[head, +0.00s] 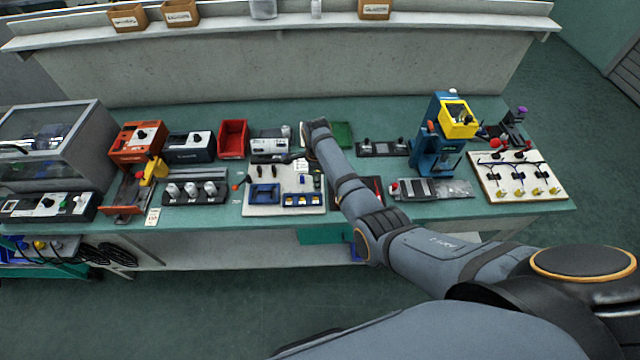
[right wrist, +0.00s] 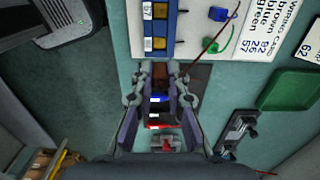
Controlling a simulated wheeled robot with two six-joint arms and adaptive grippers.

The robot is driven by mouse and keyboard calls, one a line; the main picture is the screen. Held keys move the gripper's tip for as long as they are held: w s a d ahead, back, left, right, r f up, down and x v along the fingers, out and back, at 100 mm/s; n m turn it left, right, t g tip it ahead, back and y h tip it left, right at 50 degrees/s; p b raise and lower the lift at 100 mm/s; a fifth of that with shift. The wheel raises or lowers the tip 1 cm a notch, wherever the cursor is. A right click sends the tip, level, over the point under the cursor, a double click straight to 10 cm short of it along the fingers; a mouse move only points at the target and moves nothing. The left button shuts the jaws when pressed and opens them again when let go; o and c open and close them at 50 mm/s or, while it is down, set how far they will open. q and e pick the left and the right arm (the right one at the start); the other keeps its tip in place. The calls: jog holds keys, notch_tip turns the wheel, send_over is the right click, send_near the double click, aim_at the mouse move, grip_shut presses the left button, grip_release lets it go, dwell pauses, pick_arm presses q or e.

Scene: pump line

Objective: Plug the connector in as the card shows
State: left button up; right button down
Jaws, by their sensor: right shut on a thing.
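The board also shows in the right wrist view (right wrist: 134,30), with a blue block (right wrist: 158,30) with pale and yellow labels just beyond the fingertips. The wiring card (right wrist: 255,25) lists brown, blue and green with numbers. My left gripper is not in view.
A green tray (head: 342,134) lies behind my right arm. A red bin (head: 233,139) and orange machine (head: 137,142) stand left. A blue and yellow press (head: 458,120) and a wired panel (head: 518,178) stand right. The bench is crowded.

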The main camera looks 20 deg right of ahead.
aim_at(316, 199)
jog(key=shift+w+a+f, duration=0.1)
jog(key=shift+a+f, duration=0.1)
jog(key=shift+a, duration=0.3)
jog(key=shift+d+f+b, duration=0.15)
jog(key=shift+f+b, duration=0.45)
jog(key=shift+b, duration=0.3)
notch_tip(316, 199, down, 3)
jog(key=b, duration=0.3)
jog(key=shift+f, duration=0.35)
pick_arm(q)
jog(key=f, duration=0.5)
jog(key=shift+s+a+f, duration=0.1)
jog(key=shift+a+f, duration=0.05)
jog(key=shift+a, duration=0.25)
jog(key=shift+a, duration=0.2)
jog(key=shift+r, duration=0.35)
pick_arm(e)
jog(key=shift+f, duration=0.1)
jog(key=shift+f, duration=0.55)
